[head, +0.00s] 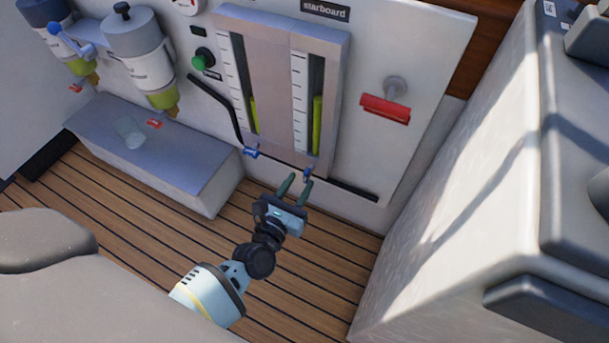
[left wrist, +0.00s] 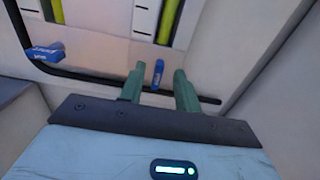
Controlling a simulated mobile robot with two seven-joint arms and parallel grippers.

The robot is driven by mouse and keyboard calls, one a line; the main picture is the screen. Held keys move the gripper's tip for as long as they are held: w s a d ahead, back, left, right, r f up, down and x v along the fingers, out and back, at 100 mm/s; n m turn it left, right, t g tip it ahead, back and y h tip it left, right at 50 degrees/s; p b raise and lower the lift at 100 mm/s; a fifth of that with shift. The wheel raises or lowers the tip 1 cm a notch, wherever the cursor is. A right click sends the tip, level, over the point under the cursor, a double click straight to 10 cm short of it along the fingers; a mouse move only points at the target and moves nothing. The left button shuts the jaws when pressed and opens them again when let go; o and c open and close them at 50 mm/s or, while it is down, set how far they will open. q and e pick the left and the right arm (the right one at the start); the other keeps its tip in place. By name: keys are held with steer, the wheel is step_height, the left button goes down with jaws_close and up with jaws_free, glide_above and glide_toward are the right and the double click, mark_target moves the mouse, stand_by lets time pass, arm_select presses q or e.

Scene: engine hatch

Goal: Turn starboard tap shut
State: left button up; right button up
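The "starboard" label (head: 326,9) is at the top of the wall panel, above the right-hand of two sight gauges. A small blue tap (head: 307,174) sits at the foot of that right-hand gauge. Its handle stands upright, across the black pipe, in the left wrist view (left wrist: 157,75). My left gripper (head: 299,182) is open, and its green fingers point at this tap. In the left wrist view the handle shows between the fingertips (left wrist: 159,76); I cannot tell whether they touch it. My right gripper is not in view.
A second blue tap (head: 251,152), its handle roughly lengthwise along the pipe, is at the left gauge's foot. A red handle (head: 385,108) is on the right. A grey box (head: 150,160) bears a clear cup (head: 130,132). A white block (head: 450,210) stands at right.

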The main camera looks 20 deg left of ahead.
mark_target(305, 175)
arm_select(q)
steer(key=shift+w+b, duration=0.3)
steer(key=shift+w, duration=1.35)
steer(key=shift+d, duration=0.1)
jaws_close()
